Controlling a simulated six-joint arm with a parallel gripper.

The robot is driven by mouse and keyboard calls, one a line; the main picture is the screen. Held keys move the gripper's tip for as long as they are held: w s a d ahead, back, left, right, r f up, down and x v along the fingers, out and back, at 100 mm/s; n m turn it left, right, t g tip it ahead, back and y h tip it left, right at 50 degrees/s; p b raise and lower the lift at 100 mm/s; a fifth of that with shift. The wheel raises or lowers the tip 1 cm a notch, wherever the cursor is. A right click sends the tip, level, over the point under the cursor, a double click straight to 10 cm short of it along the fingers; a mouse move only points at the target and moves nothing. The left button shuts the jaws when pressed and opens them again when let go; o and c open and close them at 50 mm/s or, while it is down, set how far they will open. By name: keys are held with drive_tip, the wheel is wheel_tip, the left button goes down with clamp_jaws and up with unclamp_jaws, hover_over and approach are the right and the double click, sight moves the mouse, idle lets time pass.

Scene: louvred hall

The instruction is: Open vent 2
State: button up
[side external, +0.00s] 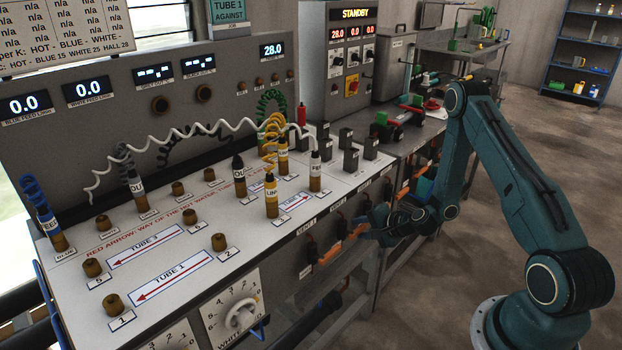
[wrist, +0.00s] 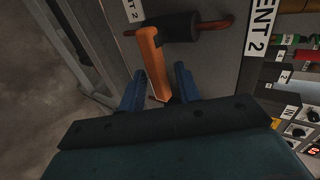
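Vent 2 has an orange lever (wrist: 153,65) on a black valve body (wrist: 168,27), with a copper pipe (wrist: 216,24) to its right in the wrist view. A "VENT 2" label (wrist: 262,27) is beside it. My gripper (wrist: 159,86) is open, its two blue fingers apart, with the lever's free end between or just ahead of them. I cannot tell whether a finger touches the lever. In the side external view my gripper (side external: 366,232) is low at the bench front, by the orange lever (side external: 356,231).
Another orange lever (side external: 330,253) is to the left along the bench front. The bench top (side external: 185,245) carries several brown ports and plugs with coiled hoses. A dial (side external: 235,308) is at the lower front. The floor (side external: 490,160) on the right is clear.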

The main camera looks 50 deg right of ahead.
drive_tip(key=shift+o, duration=0.8)
drive_tip(key=shift+s, duration=0.1)
drive_tip(key=s+r, duration=0.2)
drive_tip(key=s, duration=0.4)
drive_tip(key=shift+s, duration=0.25)
drive_tip(key=shift+r, duration=0.15)
wheel_tip(320, 180, up, 20)
idle(1.7)
